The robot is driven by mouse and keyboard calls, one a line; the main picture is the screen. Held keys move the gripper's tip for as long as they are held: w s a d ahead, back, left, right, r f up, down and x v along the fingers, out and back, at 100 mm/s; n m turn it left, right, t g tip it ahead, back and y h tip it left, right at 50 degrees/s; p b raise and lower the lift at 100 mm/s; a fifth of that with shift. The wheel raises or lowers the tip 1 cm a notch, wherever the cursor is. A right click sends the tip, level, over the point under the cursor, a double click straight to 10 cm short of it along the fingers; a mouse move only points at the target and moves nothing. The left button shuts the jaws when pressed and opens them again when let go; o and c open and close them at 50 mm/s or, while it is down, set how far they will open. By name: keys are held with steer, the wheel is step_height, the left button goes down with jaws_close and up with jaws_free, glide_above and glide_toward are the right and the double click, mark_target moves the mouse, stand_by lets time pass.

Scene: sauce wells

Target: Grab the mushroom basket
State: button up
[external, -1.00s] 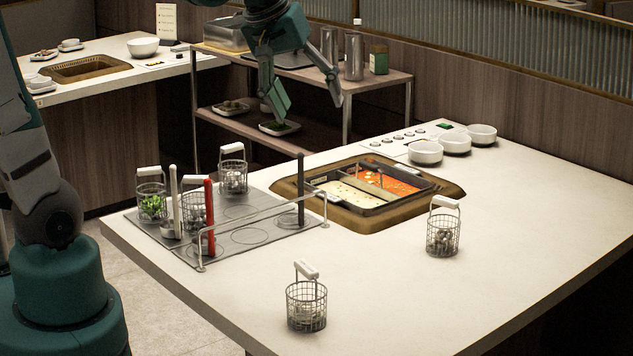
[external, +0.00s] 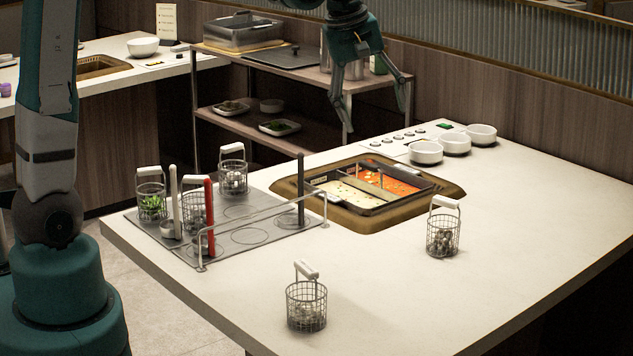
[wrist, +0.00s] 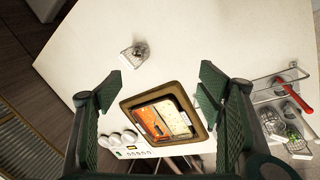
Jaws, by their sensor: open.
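Several wire baskets with white handles are in the external view; I cannot tell for certain which holds mushrooms. One basket (external: 442,238) with grey-white contents stands on the counter right of the pot, and a basket also shows above the pot in the wrist view (wrist: 135,55). Another basket (external: 306,308) with pale contents stands at the front. A basket of greens (external: 151,206), a middle basket (external: 194,213) and a back basket (external: 233,178) stand on the rack. My gripper (external: 376,113) is open and empty, high above the counter's back; its fingers flank the pot in the wrist view (wrist: 160,92).
The divided pot (external: 448,197) with white and red broth is sunk in the counter. White bowls (external: 426,152) stand at the back. The rack tray (external: 243,260) has a wire rail (external: 262,228) and upright red, grey and dark handles. The counter's front right is clear.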

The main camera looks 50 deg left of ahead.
steer(key=w+d+f+n+g, duration=0.15)
steer(key=w+f+n, duration=0.25)
steer(key=w+f, duration=0.65)
steer(key=n+g, duration=0.1)
steer(key=n, duration=0.3)
glide_above(447, 222)
steer(key=a, duration=0.1)
steer(key=shift+h, duration=0.4)
steer(key=f, duration=0.8)
steer(key=s+f, duration=0.1)
steer(key=f, duration=0.3)
steer(key=shift+a+f, duration=0.1)
steer(key=shift+a, duration=0.1)
steer(key=shift+w+f+n, duration=0.3)
steer(key=shift+w+f, duration=0.05)
steer(key=shift+f, duration=0.3)
steer(key=shift+d+f, duration=0.25)
steer(key=shift+f, duration=1.05)
steer(key=shift+w+d+f+b, duration=0.1)
steer(key=shift+d+f+b, duration=0.05)
steer(key=shift+f, duration=0.7)
steer(key=shift+w+d+f+b, duration=0.1)
steer(key=shift+d+f, duration=0.05)
steer(key=shift+f, duration=0.7)
steer(key=shift+w+d+f+b, duration=0.1)
steer(key=shift+d+f+b, duration=0.05)
steer(key=shift+f, duration=0.7)
